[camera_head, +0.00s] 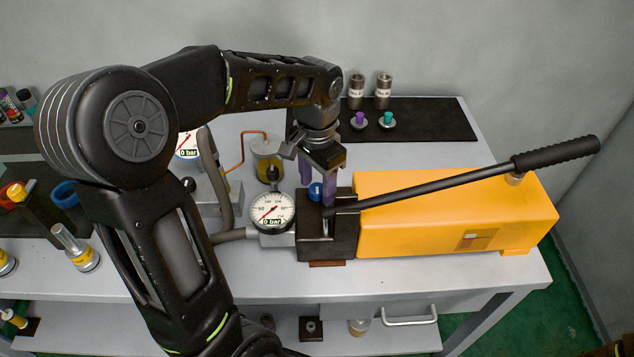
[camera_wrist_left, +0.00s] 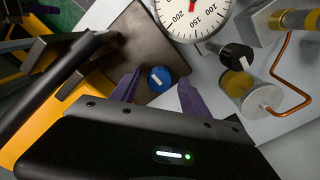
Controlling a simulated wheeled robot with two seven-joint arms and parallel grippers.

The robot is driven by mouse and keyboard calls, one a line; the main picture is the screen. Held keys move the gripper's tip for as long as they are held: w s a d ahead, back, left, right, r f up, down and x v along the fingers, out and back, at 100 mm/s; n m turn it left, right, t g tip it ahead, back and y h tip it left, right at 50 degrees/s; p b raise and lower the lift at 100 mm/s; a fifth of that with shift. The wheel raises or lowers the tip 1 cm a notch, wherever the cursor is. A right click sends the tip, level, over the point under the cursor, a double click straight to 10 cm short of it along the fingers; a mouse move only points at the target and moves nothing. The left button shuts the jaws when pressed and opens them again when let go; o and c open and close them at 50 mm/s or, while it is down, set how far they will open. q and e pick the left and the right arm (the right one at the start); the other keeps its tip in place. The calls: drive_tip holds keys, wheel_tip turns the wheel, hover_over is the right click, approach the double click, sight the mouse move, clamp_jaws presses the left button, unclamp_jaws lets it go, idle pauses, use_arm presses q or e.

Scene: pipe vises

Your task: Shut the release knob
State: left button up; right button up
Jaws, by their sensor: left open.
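The release knob (camera_head: 316,191) is a small blue knob with a white mark, on the black block (camera_head: 344,238) at the left end of the yellow hand pump (camera_head: 440,220). It also shows in the left wrist view (camera_wrist_left: 160,79), in line with the gap between my fingers. My left gripper (camera_head: 318,184) is open, its purple fingers pointing down to either side of the knob. In the left wrist view the fingers (camera_wrist_left: 160,88) show clear gaps to the knob, so I see no contact.
The pump's long black lever (camera_head: 460,183) slants up to the right. A pressure gauge (camera_head: 270,210) reading 0 bar stands left of the block. A black knob (camera_wrist_left: 237,57) and a copper pipe (camera_wrist_left: 290,80) lie beyond. Fittings stand on a dark mat (camera_head: 430,120) at the back.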

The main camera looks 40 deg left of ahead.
sight(317, 188)
use_arm(q)
wheel_tip(317, 188, up, 8)
drive_tip(key=shift+f+b, duration=0.1)
drive_tip(key=shift+b, duration=0.3)
idle(0.6)
